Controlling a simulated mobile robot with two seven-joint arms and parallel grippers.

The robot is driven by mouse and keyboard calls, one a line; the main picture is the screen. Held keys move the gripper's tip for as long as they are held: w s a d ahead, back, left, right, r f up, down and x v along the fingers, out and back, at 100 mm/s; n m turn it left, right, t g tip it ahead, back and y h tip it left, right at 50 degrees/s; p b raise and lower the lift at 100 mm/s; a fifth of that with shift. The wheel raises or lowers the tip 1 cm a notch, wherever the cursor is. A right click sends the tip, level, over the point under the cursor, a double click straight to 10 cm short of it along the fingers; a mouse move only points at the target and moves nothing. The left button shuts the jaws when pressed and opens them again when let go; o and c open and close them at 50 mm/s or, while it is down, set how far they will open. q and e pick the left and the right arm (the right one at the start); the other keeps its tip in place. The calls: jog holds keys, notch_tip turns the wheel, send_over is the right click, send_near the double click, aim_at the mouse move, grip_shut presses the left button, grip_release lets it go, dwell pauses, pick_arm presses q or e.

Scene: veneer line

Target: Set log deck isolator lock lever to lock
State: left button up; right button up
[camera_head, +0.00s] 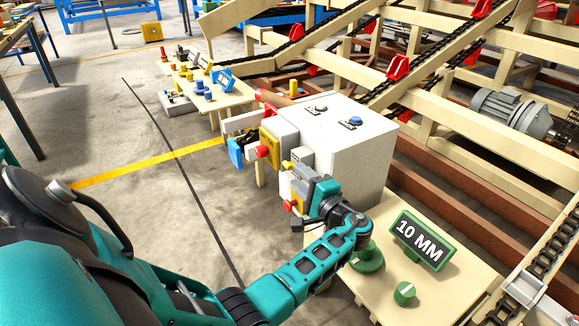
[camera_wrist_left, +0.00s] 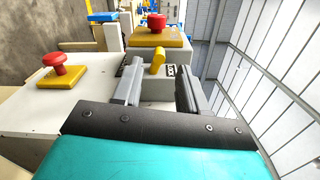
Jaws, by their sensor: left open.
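The isolator lock lever is a short yellow handle (camera_wrist_left: 158,62) on a small grey box with dark label plates, whose lettering is too small to read surely. In the head view its yellow tip (camera_head: 287,165) shows at the side of the white cabinet (camera_head: 345,140). My left gripper (camera_head: 297,172) is at that side of the cabinet, open. In the left wrist view its two grey fingers (camera_wrist_left: 160,80) stand on either side of the lever, with gaps visible. I cannot tell whether the lever lies fully between the fingertips. My right gripper is not in view.
A red mushroom button on a yellow box (camera_wrist_left: 157,28) stands just beyond the lever; another red button (camera_wrist_left: 52,62) is at left. A green "10 MM" sign (camera_head: 419,241) and green knobs stand on the table below my forearm. Conveyor rails fill the right.

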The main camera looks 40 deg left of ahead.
pick_arm(q)
jog(key=v, duration=0.5)
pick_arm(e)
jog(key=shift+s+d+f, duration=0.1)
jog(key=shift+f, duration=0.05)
pick_arm(q)
jog(key=s+d+f+m+t+h+p, duration=0.1)
jog(key=s+d+f+h+p, duration=0.1)
jog(key=s+f+h, duration=0.3)
jog(key=s+d+f+m+t+h+p, duration=0.1)
jog(key=s+d+f+t+h+p, duration=0.15)
jog(key=f+h, duration=0.35)
jog(key=s+d+r+n+t+h+p, duration=0.2)
jog(key=s+d+r+n+h+p, duration=0.1)
jog(key=s+d+h, duration=0.5)
jog(key=s+d+r+n, duration=0.1)
jog(key=s+d+r, duration=0.1)
jog(key=s+d, duration=0.1)
jog(key=shift+s+d+n+h, duration=0.2)
jog(key=shift+n+h, duration=0.1)
jog(key=shift+h, duration=0.1)
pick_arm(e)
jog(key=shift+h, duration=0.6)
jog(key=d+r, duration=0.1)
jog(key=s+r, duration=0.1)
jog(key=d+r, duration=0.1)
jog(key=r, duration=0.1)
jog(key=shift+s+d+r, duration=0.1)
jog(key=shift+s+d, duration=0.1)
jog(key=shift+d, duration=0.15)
